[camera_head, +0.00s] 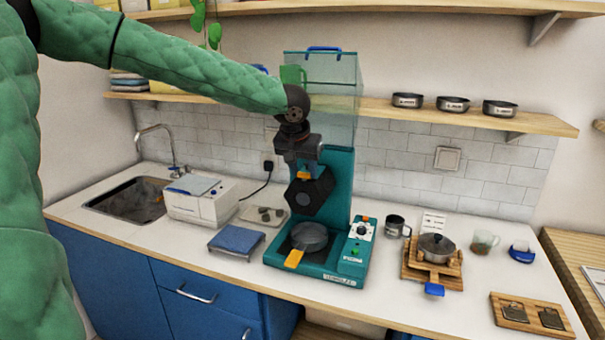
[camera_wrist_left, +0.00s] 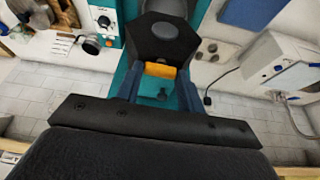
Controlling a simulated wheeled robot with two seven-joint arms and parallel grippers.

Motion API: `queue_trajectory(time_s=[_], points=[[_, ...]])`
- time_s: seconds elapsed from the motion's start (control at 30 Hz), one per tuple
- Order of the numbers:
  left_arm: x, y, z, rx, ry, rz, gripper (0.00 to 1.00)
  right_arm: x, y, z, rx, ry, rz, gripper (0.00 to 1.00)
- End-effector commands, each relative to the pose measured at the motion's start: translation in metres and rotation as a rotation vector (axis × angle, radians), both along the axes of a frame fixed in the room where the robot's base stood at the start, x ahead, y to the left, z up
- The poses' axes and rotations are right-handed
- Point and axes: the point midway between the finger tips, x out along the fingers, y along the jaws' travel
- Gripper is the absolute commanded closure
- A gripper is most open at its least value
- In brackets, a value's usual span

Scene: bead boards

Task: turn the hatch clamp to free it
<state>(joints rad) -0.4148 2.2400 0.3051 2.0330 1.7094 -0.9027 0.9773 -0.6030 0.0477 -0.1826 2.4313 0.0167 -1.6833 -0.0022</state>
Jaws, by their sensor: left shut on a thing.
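A teal machine (camera_head: 340,190) with a clear hopper on top stands on the counter. A black six-sided part (camera_head: 312,192) sits on its front and also shows in the left wrist view (camera_wrist_left: 165,38). The clamp is taken to be the short orange bar (camera_wrist_left: 160,70) at the edge of that part. My left gripper (camera_head: 304,172) reaches down to it from above. In the left wrist view its two blue fingers (camera_wrist_left: 159,82) are shut on the orange bar, one at each end. My right gripper is in neither view.
A round grey pan with an orange handle (camera_head: 310,238) sits on the machine's base. A blue scale (camera_head: 237,241) and a white box (camera_head: 200,200) stand to the left. A lidded pot (camera_head: 437,246) on a wooden board and a dark mug (camera_head: 394,226) stand to the right. A shelf (camera_head: 430,111) runs behind.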

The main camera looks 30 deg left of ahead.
Motion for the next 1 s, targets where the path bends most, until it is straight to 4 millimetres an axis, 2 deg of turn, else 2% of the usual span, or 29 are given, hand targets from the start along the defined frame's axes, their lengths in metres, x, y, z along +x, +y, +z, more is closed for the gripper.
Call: queue_trajectory(time_s=[0.1,0.67,0.7,0.77,0.8,1.0], points=[[0.0011,0.0000,0.0011,0.001,-0.004,0.033,0.85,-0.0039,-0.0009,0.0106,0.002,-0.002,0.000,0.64],[0.0012,-0.0001,0.0022,0.000,-0.003,0.061,0.85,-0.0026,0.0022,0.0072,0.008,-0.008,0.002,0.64],[0.0012,-0.0001,0.0022,0.000,-0.003,0.061,0.56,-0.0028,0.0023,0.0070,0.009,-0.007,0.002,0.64],[0.0011,-0.0001,0.0021,0.000,-0.003,0.061,0.44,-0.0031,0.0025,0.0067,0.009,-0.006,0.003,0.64],[0.0009,-0.0001,0.0018,0.000,-0.002,0.061,0.40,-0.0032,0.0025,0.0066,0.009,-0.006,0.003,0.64],[0.0005,-0.0003,0.0008,0.000,-0.001,0.060,0.40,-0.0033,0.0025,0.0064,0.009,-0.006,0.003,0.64]])
